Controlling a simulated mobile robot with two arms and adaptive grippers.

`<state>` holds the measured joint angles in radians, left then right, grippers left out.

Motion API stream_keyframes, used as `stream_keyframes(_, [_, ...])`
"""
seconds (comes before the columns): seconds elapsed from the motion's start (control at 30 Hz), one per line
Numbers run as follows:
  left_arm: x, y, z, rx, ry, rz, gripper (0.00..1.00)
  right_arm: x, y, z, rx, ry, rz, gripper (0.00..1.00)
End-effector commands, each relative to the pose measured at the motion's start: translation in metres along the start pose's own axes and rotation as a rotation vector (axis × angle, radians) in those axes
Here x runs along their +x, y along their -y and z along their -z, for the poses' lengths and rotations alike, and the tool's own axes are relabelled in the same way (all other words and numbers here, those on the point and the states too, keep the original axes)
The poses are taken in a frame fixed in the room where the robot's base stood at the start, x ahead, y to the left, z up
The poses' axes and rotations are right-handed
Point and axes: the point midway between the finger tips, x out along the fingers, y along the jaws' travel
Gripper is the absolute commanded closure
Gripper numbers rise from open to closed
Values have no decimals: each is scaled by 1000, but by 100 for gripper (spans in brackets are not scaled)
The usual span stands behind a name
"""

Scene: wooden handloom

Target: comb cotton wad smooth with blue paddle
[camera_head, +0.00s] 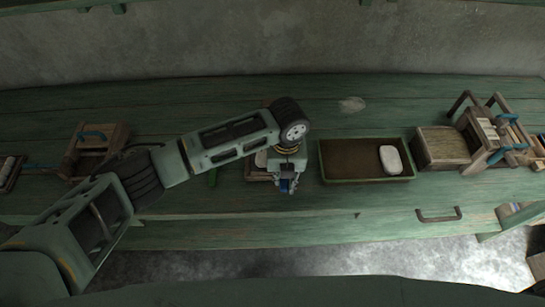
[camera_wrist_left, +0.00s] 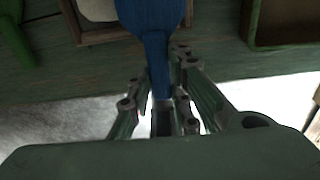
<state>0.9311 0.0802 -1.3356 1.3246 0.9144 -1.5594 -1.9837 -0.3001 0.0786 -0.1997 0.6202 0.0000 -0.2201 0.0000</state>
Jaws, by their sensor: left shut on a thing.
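My left gripper (camera_head: 287,184) is shut on the blue paddle (camera_wrist_left: 152,22), which shows clearly in the left wrist view between the gripper's fingers (camera_wrist_left: 163,100). In the head view most of the paddle is hidden by the gripper. A pale cotton wad (camera_wrist_left: 98,8) lies in a small wooden-rimmed frame at the top left of the wrist view, beside the paddle. In the head view the wad (camera_head: 261,159) shows only in part behind my wrist. I cannot tell whether the paddle touches it. My right gripper is not in view.
A dark green-rimmed tray (camera_head: 335,180) right of the gripper holds a white block-like pad (camera_head: 390,159). A wooden loom (camera_head: 490,135) stands farther right. A wooden box with a blue handle (camera_head: 97,140) is at left. A green object (camera_head: 213,177) lies near the wad's frame.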

Motion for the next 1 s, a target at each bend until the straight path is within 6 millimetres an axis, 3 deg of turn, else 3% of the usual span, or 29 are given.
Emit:
stream_keyframes(0.3, [-3,-35,1,-5,-3,-6,100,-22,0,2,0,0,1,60])
stream_keyframes(0.5, [-2,-47,1,-3,-2,-5,100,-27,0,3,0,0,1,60])
stream_keyframes(0.83, [-1,-47,0,-2,-1,-3,100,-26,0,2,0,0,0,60])
stream_keyframes(1.0, [0,-33,0,0,0,-2,100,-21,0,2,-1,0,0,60])
